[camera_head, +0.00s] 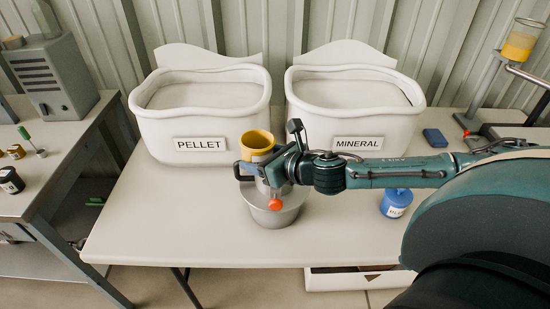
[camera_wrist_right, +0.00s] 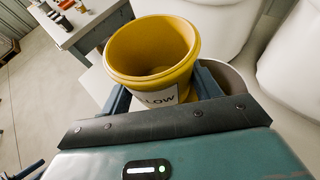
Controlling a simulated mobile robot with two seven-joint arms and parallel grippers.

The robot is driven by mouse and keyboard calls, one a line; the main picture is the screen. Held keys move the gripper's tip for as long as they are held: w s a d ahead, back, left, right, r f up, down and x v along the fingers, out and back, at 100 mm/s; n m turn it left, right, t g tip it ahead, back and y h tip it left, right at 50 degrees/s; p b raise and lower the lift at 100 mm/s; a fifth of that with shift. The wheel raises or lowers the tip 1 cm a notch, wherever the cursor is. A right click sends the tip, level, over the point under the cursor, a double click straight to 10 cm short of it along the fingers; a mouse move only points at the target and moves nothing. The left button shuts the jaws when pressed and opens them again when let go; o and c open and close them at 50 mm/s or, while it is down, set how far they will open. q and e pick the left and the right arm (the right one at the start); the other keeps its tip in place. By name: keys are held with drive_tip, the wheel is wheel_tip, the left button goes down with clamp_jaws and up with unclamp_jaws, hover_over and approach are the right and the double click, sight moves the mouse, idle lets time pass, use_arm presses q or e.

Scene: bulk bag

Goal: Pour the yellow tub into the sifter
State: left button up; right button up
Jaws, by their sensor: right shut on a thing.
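The yellow tub (camera_head: 257,139) is in my right gripper (camera_head: 252,170), over the grey metal sifter (camera_head: 272,216). The tub looks roughly upright in the head view. In the right wrist view the yellow tub (camera_wrist_right: 146,42) sits between the two fingers of my right gripper (camera_wrist_right: 160,98), with part of its label showing. Its bottom inside is shaded, so its contents are hard to tell. The sifter's rim (camera_wrist_right: 238,78) shows behind the tub there. An orange-red knob (camera_head: 275,204) shows at the sifter's front. My arm and gripper hide part of the sifter. My left gripper is not in view.
White bins marked PELLET (camera_head: 200,124) and MINERAL (camera_head: 355,122) stand behind. A blue tub (camera_head: 396,203) stands right of the sifter, partly under my right arm. A blue block (camera_head: 435,138) lies at the right. The table (camera_head: 150,225) is clear at front left.

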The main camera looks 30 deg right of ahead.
drive_tip(key=shift+r, duration=3.55)
